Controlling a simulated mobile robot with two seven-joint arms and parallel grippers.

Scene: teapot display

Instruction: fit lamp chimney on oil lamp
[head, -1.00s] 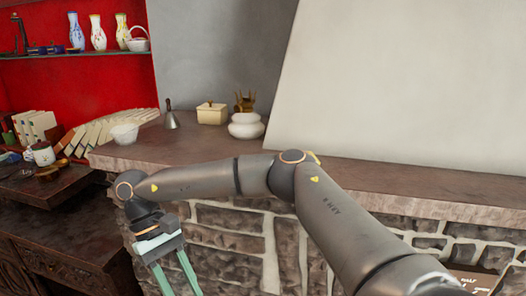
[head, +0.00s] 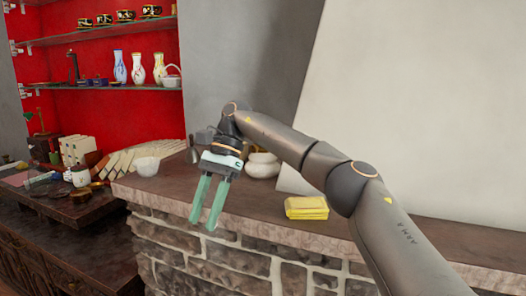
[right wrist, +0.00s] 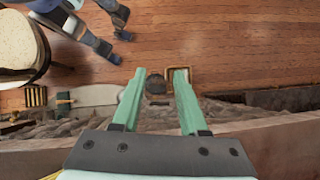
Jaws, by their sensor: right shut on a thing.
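The oil lamp (head: 262,165), a squat white rounded pot, stands on the dark mantel shelf. My right forearm hides its brass pronged top. My right gripper (head: 209,210) points down in front of the shelf edge, left of the lamp and nearer to me. Its two green fingers stand apart around a thing that I cannot make out; I see straight through the gap. In the right wrist view the fingers (right wrist: 160,75) also show a gap, with floor and a dark round shape behind it. I cannot see a lamp chimney clearly. My left gripper is out of view.
A yellow box-like thing (head: 306,207) lies on the mantel shelf (head: 260,203) right of the lamp. A white bowl (head: 146,166) stands at its left end. Vases (head: 139,67) stand on a glass shelf behind. A dark side table (head: 85,208) is at left.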

